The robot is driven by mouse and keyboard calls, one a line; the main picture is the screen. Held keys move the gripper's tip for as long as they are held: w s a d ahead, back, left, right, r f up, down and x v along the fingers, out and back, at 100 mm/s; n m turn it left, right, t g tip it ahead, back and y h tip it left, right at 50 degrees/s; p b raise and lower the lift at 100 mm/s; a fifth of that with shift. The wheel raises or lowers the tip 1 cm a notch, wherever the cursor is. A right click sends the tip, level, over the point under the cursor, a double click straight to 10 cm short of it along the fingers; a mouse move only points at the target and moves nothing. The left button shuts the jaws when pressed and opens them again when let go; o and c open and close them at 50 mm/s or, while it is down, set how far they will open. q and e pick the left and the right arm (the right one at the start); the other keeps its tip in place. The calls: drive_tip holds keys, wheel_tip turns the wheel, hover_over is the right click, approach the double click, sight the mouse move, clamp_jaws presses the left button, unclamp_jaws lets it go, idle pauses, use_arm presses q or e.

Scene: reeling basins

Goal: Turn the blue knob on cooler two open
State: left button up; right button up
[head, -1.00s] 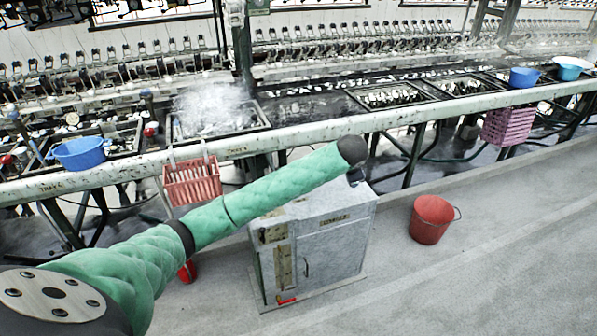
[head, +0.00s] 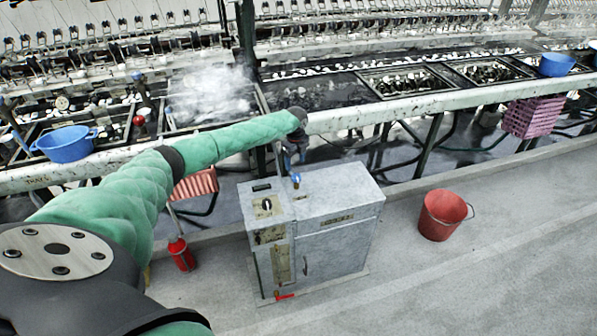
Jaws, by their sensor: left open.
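The grey cooler cabinet (head: 345,190) stands on the floor in the middle of the head view; its label is too small to read. A small blue knob (head: 296,179) shows at the back of its top. My left arm reaches in from the left. My left gripper (head: 291,164) hangs down from the dark wrist just above the blue knob, open. It is small and partly dark in the picture, so I cannot tell whether the fingers touch the knob. My right gripper is not in view.
The cooler also has a black dial (head: 267,204) on top and a red handle (head: 285,296) low at its front. A red bucket (head: 440,216) stands to the right, a red extinguisher-like cylinder (head: 181,254) to the left. The long bench rail (head: 400,106) runs behind.

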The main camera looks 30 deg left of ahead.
sight(296, 175)
use_arm(q)
drive_tip(key=shift+s+d+r+m, duration=0.15)
drive_tip(key=shift+r+m, duration=0.1)
drive_tip(key=shift+m, duration=0.35)
drive_tip(key=shift+s+d+r+m, duration=0.1)
drive_tip(key=shift+r+m, duration=0.1)
drive_tip(key=shift+m, duration=0.8)
drive_tip(key=shift+w+f, duration=0.2)
drive_tip(key=shift+f+m, duration=0.25)
drive_tip(key=shift+m, duration=0.05)
drive_tip(key=shift+f+p, duration=1.25)
drive_tip(key=shift+f, duration=2.35)
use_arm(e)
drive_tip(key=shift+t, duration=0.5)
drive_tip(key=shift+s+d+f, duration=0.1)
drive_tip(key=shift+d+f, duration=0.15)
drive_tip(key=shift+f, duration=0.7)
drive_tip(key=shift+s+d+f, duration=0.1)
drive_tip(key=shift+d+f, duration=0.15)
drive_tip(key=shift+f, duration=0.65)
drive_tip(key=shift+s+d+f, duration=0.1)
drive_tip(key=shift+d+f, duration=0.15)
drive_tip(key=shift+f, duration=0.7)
use_arm(q)
drive_tip(key=c, duration=1)
